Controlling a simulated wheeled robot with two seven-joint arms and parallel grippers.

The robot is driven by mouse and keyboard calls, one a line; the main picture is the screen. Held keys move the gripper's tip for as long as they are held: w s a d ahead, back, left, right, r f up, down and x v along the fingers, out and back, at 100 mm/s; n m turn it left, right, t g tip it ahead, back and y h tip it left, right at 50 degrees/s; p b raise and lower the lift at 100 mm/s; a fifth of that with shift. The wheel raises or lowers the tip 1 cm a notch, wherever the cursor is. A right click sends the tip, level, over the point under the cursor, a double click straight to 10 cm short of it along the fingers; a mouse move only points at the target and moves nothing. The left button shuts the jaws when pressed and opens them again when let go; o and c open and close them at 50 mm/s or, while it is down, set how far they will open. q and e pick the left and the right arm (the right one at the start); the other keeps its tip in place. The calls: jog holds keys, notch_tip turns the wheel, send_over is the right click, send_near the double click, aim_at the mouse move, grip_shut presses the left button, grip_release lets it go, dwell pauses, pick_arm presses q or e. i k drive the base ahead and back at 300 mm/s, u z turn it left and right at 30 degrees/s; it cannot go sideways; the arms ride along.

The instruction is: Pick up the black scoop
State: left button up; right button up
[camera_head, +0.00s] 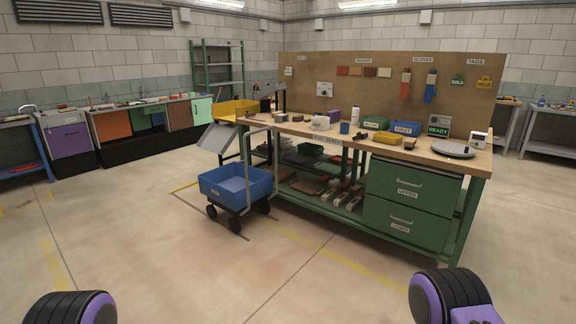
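I cannot make out the black scoop for certain. A small dark item (361,135) lies on the workbench top (330,141) between the blue cup and the yellow tray, too small to identify. Another dark object (265,105) shows behind the yellow bin, also unclear. Neither of my grippers is in view. Only rounded black and purple parts of my own arms show at the bottom left and bottom right.
The workbench has green drawers (408,199) and a lower shelf. A cart with a blue bin (236,187) stands at its left end. A yellow bin (238,109) is above it. A grey round plate (453,149) lies at the right. The floor in front is clear.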

aim_at(359, 136)
jog(key=u, duration=0.25)
jog(key=i, duration=2.65)
jog(key=z, duration=0.35)
jog(key=i, duration=1.65)
jog(key=z, duration=0.85)
